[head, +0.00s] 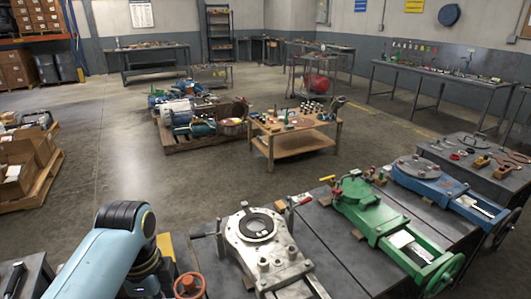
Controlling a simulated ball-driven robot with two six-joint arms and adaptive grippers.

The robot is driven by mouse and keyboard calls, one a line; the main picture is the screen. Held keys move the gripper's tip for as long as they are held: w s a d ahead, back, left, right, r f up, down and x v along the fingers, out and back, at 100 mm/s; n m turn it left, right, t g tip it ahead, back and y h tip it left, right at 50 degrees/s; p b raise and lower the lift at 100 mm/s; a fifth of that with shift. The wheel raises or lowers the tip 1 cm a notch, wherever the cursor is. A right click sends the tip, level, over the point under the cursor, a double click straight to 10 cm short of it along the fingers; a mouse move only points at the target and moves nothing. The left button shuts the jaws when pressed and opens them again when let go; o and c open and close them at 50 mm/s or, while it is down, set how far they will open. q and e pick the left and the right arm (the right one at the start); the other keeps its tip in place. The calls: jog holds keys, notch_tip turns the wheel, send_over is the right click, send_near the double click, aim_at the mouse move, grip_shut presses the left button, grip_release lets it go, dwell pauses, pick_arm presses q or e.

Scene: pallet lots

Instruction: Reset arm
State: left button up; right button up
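A light-blue arm link with black joints, which looks like part of my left arm, rises at the lower left of the head view. Its gripper does not show in the picture. My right arm and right gripper are not in view either. I cannot tell whether either gripper holds anything.
Close in front is a dark bench (333,243) with grey (285,268), green (376,216) and blue (428,184) valves. Beyond stand a wooden table (290,146) with small parts and a loaded pallet (190,143). Boxes (22,165) are at left. Open floor (115,130) lies between.

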pick_arm(q)
jog(key=s+a+f+n+b, duration=0.3)
jog(key=s+f+n+b, duration=0.2)
jog(key=s+f, duration=0.8)
jog(key=s+a+f+n+b, duration=0.3)
jog(key=s+f+n+b, duration=0.2)
jog(key=s+f, duration=0.9)
jog(key=s+a+f+n+b, duration=0.4)
jog(key=s+f+n+b, duration=0.2)
jog(key=s+f, duration=0.7)
notch_tip(320, 180, down, 5)
jog(key=shift+s+f+t+y, duration=0.15)
jog(key=shift+s+t+y, duration=0.1)
jog(key=shift+t+y, duration=0.15)
jog(key=shift+c, duration=0.4)
